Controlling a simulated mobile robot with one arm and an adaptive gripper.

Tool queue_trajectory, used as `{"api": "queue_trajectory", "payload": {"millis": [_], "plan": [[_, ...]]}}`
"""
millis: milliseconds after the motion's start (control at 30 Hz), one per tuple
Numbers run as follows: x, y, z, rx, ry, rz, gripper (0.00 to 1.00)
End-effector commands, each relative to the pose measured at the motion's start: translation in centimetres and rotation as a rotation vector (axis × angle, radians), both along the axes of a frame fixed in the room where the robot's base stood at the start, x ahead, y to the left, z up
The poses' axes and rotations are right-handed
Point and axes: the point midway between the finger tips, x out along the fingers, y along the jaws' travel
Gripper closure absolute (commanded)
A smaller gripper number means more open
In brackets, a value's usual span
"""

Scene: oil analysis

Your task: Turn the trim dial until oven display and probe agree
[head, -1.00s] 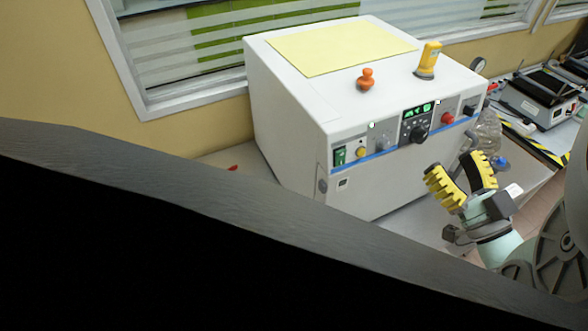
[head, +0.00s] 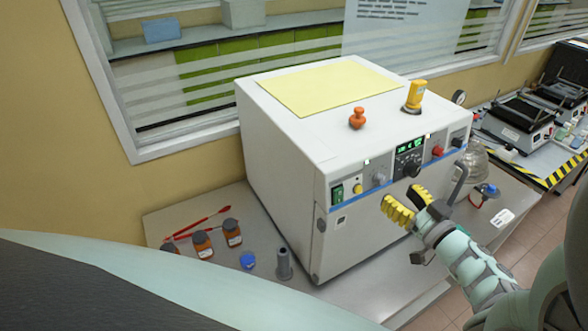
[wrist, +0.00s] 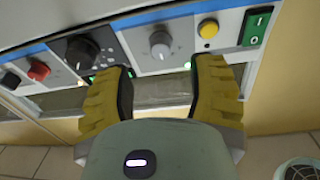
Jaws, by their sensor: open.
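The white oven (head: 350,245) has a front control strip with a green-lit display (head: 410,146). Below the display is a large black dial (head: 411,170), with a smaller grey dial (head: 379,178) to its left; I cannot tell which is the trim dial. Both the black dial (wrist: 82,50) and grey dial (wrist: 160,45) show in the wrist view. A yellow upright device (head: 414,95), possibly the probe readout, stands on the oven top; its reading is not legible. My gripper (head: 409,199) is open and empty before the panel, its yellow fingers either side of the grey dial in the wrist view.
A red knob (head: 437,151), yellow button (head: 357,188) and green switch (head: 337,193) share the panel. An orange knob-shaped object (head: 357,118) stands on top. Brown bottles (head: 203,244) sit left of the oven, a glass vessel (head: 474,160) right of it.

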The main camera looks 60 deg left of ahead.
Motion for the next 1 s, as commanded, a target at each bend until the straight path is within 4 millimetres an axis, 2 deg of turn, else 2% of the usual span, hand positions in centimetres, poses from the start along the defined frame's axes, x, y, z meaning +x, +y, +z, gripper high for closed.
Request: {"api": "queue_trajectory", "payload": {"millis": [33, 200, 433, 667, 1000], "plan": [[-0.1, 1.2, 0.5, 0.004, -0.001, 0.009, 0.44], [0.2, 3.1, 0.4, 0.003, 0.000, 0.006, 0.44], [0.6, 4.9, 0.2, 0.002, -0.001, 0.004, 0.44], [0.5, 5.8, 0.1, 0.002, -0.001, 0.008, 0.44], [0.5, 5.9, 0.0, 0.001, -0.001, 0.007, 0.42]]}}
